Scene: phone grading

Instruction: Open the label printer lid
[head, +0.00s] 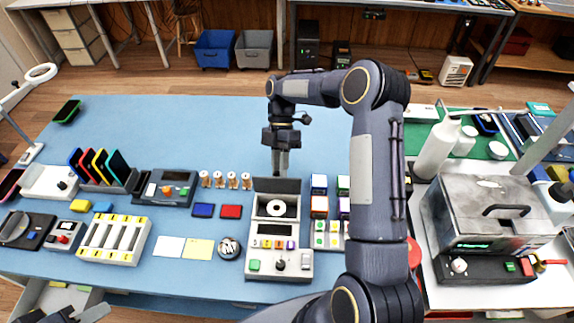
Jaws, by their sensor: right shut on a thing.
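The label printer (267,243) stands near the middle of the blue table, a light grey box with a green button, a dark knob and a small display. Its dark grey lid (270,186) stands raised at the back, and a white label roll (276,208) shows in the open bay. My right gripper (280,171) points down from above and is shut on the lid's upper edge. The fingertips partly overlap the lid. Part of my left gripper (84,316) shows at the bottom left edge, away from the printer; most of it is cut off.
Small coloured boxes (319,206) stand close to the printer's right. Red and blue pads (231,212), small rolls (218,180) and a round ball-like object (229,248) lie to its left. A metal box (458,205) stands at the right.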

